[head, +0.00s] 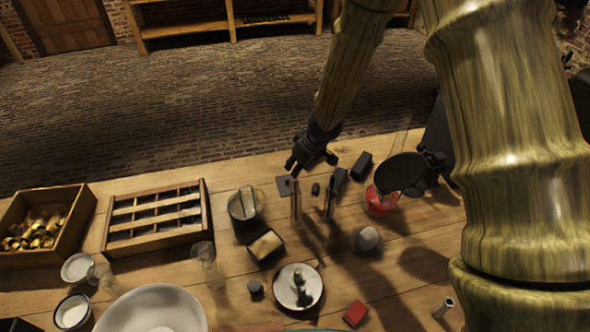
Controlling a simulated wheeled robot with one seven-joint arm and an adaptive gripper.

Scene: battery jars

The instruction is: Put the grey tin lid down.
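My gripper (297,165) is at the end of the arm link that comes down from the top, above the back part of the wooden table. A small flat grey plate (286,186) shows just below its fingertips and looks like the grey tin lid. I cannot tell whether the fingers are shut on it or whether it touches the table. A dark square tin (265,246) with pale yellow contents stands open nearer to me. A round grey pot (237,208) with upright pieces inside stands left of the gripper.
Thin uprights (296,205) and dark blocks (361,166) stand close below and right of my gripper. A dark round disc (400,173) is raised above a red object (378,203). A slotted wooden rack (155,238) stands at left. Bare table lies around the red block (355,313).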

